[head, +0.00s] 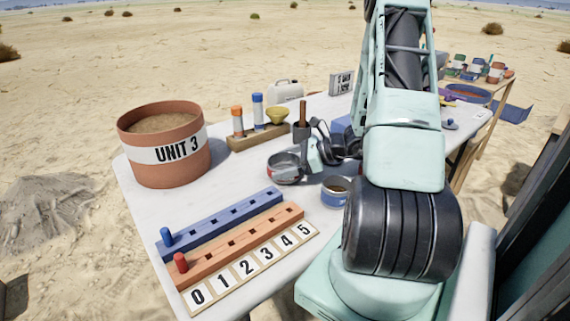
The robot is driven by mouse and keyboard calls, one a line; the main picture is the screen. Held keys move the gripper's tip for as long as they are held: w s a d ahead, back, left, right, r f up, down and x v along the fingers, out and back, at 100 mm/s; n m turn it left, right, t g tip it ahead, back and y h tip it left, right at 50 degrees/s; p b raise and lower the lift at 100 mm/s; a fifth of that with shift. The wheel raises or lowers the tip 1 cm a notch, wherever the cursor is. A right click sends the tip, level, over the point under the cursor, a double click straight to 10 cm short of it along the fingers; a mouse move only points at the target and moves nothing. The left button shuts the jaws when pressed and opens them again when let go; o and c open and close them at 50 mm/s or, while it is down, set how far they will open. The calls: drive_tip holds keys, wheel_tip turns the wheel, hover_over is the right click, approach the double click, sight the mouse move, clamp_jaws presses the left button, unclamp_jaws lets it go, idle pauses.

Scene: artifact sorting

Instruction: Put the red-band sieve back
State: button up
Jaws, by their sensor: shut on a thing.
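The red-band sieve (283,168) is a round metal pan with a red patch showing low on its side. It is over the middle of the white table, and I cannot tell whether it touches the tabletop. My gripper (311,162) is at its right rim, with pale green fingers shut on it. The fingers hide part of that rim. A blue-banded round sieve (336,193) with brown contents stands nearer, to the right, partly beside my arm.
A big "UNIT 3" tub (160,174) of sand stands at left. Blue (222,224) and orange (240,243) peg rails lie in front, beside a number strip (250,268). A wooden rack (258,137) stands behind. Bare tabletop (235,176) lies left of the sieve.

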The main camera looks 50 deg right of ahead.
drive_tip(key=shift+f, duration=0.1)
